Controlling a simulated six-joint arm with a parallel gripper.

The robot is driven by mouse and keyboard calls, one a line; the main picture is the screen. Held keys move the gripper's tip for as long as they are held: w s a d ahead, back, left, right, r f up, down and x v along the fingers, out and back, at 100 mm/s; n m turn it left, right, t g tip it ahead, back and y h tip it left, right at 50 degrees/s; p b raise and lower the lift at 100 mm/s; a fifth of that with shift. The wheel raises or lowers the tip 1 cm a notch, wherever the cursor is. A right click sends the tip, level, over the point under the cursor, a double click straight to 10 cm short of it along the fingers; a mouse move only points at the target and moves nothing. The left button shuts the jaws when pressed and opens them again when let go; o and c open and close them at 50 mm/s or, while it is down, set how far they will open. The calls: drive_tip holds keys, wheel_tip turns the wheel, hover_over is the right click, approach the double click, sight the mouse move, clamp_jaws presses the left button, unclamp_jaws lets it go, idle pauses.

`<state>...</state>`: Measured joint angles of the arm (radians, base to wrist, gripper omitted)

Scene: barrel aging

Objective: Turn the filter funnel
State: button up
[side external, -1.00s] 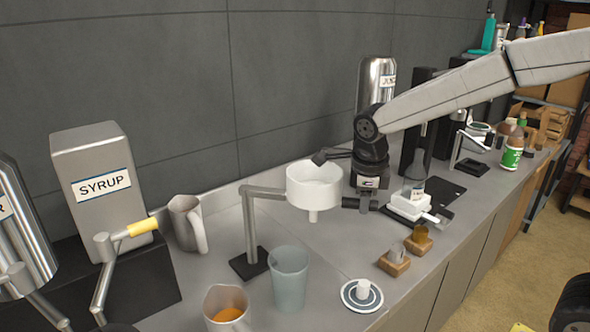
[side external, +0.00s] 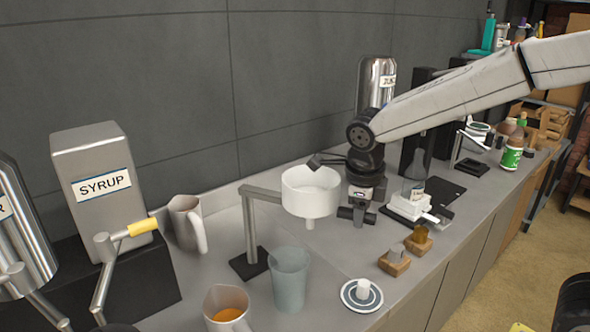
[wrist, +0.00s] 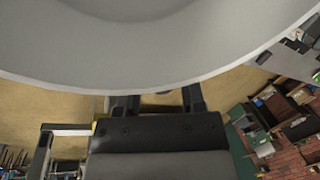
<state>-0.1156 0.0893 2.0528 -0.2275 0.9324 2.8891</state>
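The white filter funnel (side external: 310,192) hangs from a grey stand arm (side external: 262,193) on a black base, its spout pointing down. In the wrist view the funnel (wrist: 150,50) fills the top as a large pale round shape. My gripper (side external: 352,214) is low at the funnel's right side, close to its outer wall; I cannot tell if they touch. In the wrist view my gripper (wrist: 159,102) shows two dark fingers apart, just past the funnel's edge, with nothing clearly between them. The funnel partly hides the fingertips.
A translucent cup (side external: 289,280) stands in front of the stand, beside a jug (side external: 227,308) of orange liquid. A metal pitcher (side external: 186,224) is left. A round coaster (side external: 362,295) and small wooden blocks (side external: 394,262) stand at the front right. A scale (side external: 410,206) is right of my gripper.

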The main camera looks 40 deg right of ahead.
drive_tip(key=shift+o, duration=0.7)
drive_tip(key=v, duration=0.7)
drive_tip(key=shift+r, duration=0.35)
drive_tip(key=shift+a, duration=0.1)
clamp_jaws()
drive_tip(key=w+d+r+n+g+y, duration=0.1)
drive_tip(key=w+d+n+y, duration=0.1)
drive_tip(key=d+n, duration=0.3)
drive_tip(key=w+d+r+n+g+y, duration=0.1)
drive_tip(key=d+n, duration=0.4)
drive_tip(key=n, duration=0.8)
drive_tip(key=shift+w+d+r+g+y, duration=0.25)
drive_tip(key=shift+w+r+g+y, duration=0.25)
drive_tip(key=shift+w+y, duration=0.6)
